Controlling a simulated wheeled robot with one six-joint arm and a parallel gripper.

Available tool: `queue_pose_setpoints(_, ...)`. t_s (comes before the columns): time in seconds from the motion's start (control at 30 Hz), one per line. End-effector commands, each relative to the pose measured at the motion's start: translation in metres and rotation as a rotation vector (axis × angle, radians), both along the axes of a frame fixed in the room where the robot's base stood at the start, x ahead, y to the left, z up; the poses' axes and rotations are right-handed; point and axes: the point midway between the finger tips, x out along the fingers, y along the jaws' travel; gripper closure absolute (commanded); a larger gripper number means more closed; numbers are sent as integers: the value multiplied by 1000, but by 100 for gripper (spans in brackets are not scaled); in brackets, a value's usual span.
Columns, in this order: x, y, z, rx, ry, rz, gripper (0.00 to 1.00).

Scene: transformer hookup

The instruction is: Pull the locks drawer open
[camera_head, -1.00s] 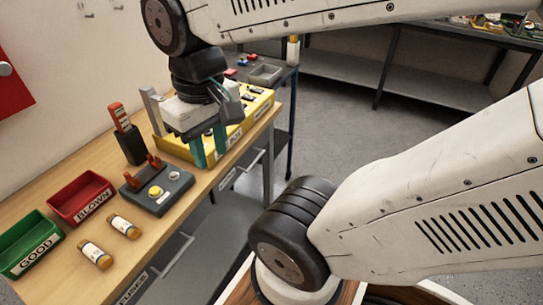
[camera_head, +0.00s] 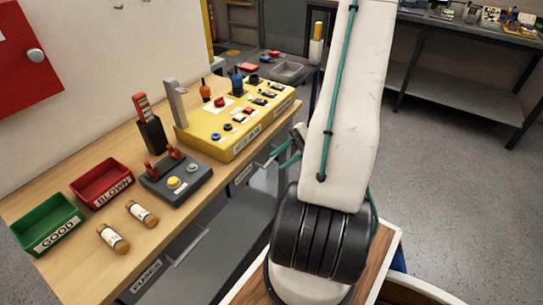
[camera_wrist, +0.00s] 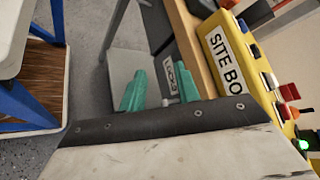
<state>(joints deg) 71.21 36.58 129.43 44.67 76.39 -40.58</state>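The locks drawer is under the wooden bench top, below the yellow box; its white label (camera_head: 243,174) shows in the head view. The label reads as LOCKS in the wrist view (camera_wrist: 172,76). The drawer front looks flush with the bench. My gripper (camera_head: 287,151) is beside the bench edge at the drawer's height, partly hidden by my arm. Its two teal fingers stand apart in the wrist view (camera_wrist: 157,82), with the labelled front ahead of them. A small grey piece of handle shows near the right finger; I cannot tell whether it is between the fingers.
The yellow site box (camera_head: 240,122) stands on the bench above. A FUSES drawer (camera_head: 147,276) is nearer me. Green (camera_head: 47,227) and red (camera_head: 101,184) trays, two fuses and a grey button device (camera_head: 176,179) lie on the bench. Open floor is at right.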

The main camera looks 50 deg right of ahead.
Motion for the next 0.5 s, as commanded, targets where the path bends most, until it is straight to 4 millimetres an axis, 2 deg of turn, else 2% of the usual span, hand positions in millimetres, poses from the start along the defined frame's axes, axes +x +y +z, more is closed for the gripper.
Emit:
queue_pose_setpoints(0.03,-4,-14,-19,29,-52,-81,68)
queue_pose_setpoints(0.1,-5,-33,-41,31,-149,-186,68)
queue_pose_setpoints(0.23,-1,-71,-74,-58,-347,-353,68)
queue_pose_setpoints(0.33,6,-90,-79,-165,-467,-399,68)
queue_pose_setpoints(0.5,14,-97,-78,-258,-555,-394,68)
